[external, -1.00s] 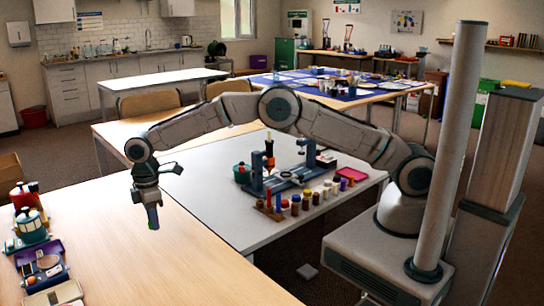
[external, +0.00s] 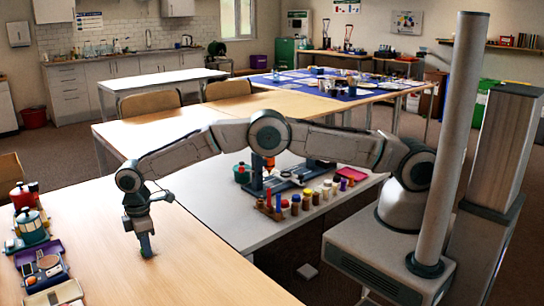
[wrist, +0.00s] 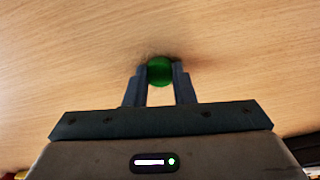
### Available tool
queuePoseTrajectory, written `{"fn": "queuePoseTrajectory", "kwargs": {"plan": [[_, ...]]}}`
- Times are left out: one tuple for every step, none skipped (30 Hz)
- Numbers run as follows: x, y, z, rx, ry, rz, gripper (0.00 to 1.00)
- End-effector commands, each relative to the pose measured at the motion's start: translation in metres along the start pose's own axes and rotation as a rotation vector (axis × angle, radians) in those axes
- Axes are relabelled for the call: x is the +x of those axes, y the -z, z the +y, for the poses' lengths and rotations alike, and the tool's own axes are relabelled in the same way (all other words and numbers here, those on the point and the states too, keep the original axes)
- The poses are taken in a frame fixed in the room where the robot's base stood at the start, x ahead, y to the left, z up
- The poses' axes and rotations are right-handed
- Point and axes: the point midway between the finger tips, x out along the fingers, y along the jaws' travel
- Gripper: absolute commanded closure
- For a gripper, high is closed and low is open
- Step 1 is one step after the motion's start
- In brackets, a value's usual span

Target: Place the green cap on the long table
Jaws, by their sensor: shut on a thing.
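The green cap (wrist: 159,71) is small and round, and sits between the fingertips of my gripper (wrist: 160,80) in the wrist view. My gripper is shut on it. In the external view my gripper (external: 147,250) points down at the long wooden table (external: 200,270), with its fingertips at or very near the tabletop. The cap is hidden by the fingers there. I cannot tell whether the cap touches the wood.
Several pots and trays, including a purple tray (external: 40,262), stand along the table's left side. A white table (external: 225,215) with bottles and a blue stand lies to the right. The wood around my gripper is clear.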

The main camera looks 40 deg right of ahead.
Motion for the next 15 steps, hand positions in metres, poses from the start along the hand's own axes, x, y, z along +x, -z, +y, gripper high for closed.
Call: {"fn": "queuePoseTrajectory", "kwargs": {"plan": [[0.003,-0.0002,0.0,0.0,0.0,-0.001,0.98],[0.0042,-0.0002,0.0,0.0,0.0,-0.001,0.98],[0.0042,-0.0002,0.0001,0.0,0.0,0.0,0.74],[0.003,-0.0002,0.0001,0.0,0.0,0.0,0.66],[0.0029,-0.0002,0.0001,0.0,0.0,0.0,0.58],[0.0029,-0.0002,0.0001,0.0,0.0,-0.001,0.55],[0.0029,-0.0002,0.0001,0.0,0.0,-0.001,0.55],[0.0029,-0.0002,0.0001,0.0,0.0,-0.001,0.55],[0.0029,-0.0003,0.0001,0.0,0.0,-0.001,0.55],[0.0028,-0.0003,0.0001,0.0,0.0,-0.001,0.55],[0.0028,-0.0003,0.0001,0.0,0.0,-0.001,0.55],[0.0028,-0.0003,0.0001,0.0,0.0,-0.001,0.55],[0.0026,-0.0003,0.0001,0.0,0.0,-0.001,0.55],[0.002,-0.0002,0.0001,0.0,0.0,0.0,0.55],[0.0006,-0.0002,0.0001,0.0,0.0,0.0,0.55]]}}
